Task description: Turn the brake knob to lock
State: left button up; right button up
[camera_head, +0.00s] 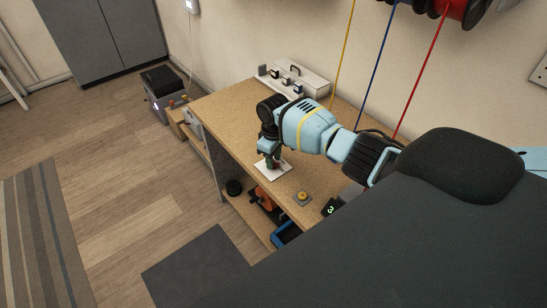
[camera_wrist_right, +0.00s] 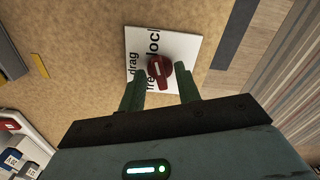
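The brake knob (camera_wrist_right: 160,75) is dark red with a pale mark, on a white plate (camera_wrist_right: 188,42) lettered "lock", "drag" and "free". The mark lies toward the upper-left part of the knob; which word it points at I cannot tell for certain. My right gripper (camera_wrist_right: 160,90) points down at the plate with its two green fingers apart, one on each side of the knob. A gap shows between the fingers and the knob. In the head view the right gripper (camera_head: 270,161) stands over the white plate (camera_head: 284,169) and largely hides the knob. My left gripper is out of view.
The plate lies on a wooden workbench (camera_head: 225,105). A yellow button (camera_head: 302,196) sits near its front edge, and a white switch box (camera_head: 305,80) stands at the back. Yellow, blue and red wires (camera_head: 420,75) hang from spools behind my right arm.

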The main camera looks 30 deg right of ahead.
jog(key=shift+r, duration=0.15)
notch_tip(320, 180, up, 7)
jog(key=shift+f+p, duration=0.1)
jog(key=shift+p, duration=0.5)
jog(key=shift+r, duration=0.4)
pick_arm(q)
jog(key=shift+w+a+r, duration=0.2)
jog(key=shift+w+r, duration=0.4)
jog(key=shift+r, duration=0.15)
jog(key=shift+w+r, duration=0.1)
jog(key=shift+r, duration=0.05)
